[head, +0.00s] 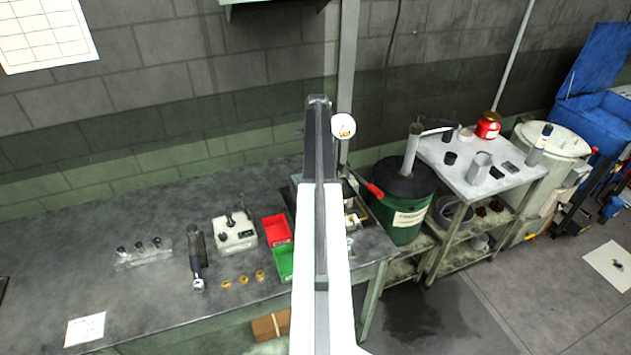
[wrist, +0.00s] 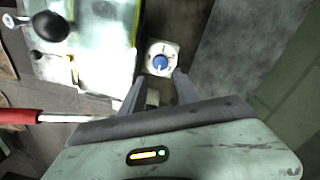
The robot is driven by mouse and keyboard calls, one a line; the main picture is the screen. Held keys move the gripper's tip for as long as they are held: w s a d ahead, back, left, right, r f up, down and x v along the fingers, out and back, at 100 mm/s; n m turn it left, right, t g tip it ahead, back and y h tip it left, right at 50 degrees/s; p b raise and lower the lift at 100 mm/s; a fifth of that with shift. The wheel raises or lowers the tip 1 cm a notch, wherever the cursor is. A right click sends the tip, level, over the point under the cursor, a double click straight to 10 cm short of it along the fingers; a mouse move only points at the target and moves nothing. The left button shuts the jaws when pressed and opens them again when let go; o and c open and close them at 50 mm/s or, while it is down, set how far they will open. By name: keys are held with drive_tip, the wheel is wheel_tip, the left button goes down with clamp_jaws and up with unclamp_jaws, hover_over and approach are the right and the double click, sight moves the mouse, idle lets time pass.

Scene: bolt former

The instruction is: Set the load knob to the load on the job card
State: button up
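The load knob (wrist: 160,62) is a round blue knob on a square white plate in the wrist view. A pale mark shows on its face, but its setting is too small to read. My gripper (wrist: 160,75) has its two dark fingers spread apart, with nothing between them. The knob lies just beyond the fingertips, roughly centred between them; I cannot tell the height gap. In the head view the knob and the fingers are hidden behind my arm. A white paper card (head: 85,328) lies on the bench at the front left; its print is unreadable and I cannot tell whether it is the job card.
In the wrist view, a pale machine with a black ball knob (wrist: 50,26) stands at left, and a red handle (wrist: 18,117) lies below it. The head view shows a round white dial (head: 343,125), red bin (head: 277,230), green bin (head: 284,263) and green drum (head: 402,215) near my arm.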

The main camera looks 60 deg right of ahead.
wheel_tip(320, 180, down, 8)
drive_tip(key=b, duration=0.7)
drive_tip(key=shift+a+r, duration=0.1)
drive_tip(key=shift+r, duration=0.1)
drive_tip(key=c, duration=0.8)
drive_tip(key=shift+w+a, duration=0.15)
drive_tip(key=shift+w, duration=0.05)
clamp_jaws()
drive_tip(key=shift+s, duration=0.2)
